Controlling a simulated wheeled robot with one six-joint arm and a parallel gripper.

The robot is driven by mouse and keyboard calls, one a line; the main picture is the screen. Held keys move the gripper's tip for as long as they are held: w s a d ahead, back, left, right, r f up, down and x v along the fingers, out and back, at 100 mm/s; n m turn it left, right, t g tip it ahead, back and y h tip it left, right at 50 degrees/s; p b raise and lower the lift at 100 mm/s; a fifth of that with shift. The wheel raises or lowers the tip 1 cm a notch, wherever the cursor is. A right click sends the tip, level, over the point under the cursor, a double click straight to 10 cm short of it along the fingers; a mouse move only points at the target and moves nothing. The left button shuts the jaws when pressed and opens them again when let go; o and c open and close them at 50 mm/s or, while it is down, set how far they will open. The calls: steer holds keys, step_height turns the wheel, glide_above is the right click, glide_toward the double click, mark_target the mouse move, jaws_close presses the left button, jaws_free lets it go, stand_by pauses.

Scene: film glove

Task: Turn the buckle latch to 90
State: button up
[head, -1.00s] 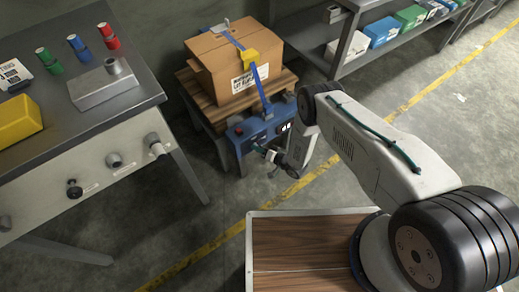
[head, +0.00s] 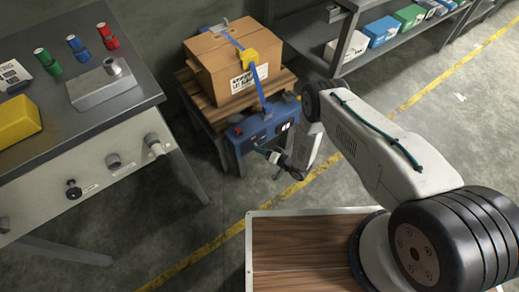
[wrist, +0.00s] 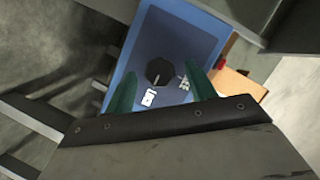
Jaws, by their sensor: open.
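A black many-sided knob (wrist: 158,72) with a pale pointer mark sits on a blue panel (wrist: 186,38) in the wrist view; it may be the buckle latch. White markings (wrist: 149,97) lie below it. The green fingers of my gripper (wrist: 161,70) are apart, one on each side of the knob; I cannot tell whether they touch it. In the head view, my gripper (head: 268,152) is at the front of the blue unit (head: 240,133), and the knob is hidden.
The box stands on a wooden-topped stand (head: 207,108). A grey workbench (head: 118,98) with colored cylinders and a yellow block (head: 18,120) is at left. A shelf (head: 352,67) with boxes is at the back right. Open floor lies between the bench and my base.

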steer(key=v, duration=0.5)
steer(key=shift+s+d, duration=0.2)
steer(key=shift+d, duration=0.05)
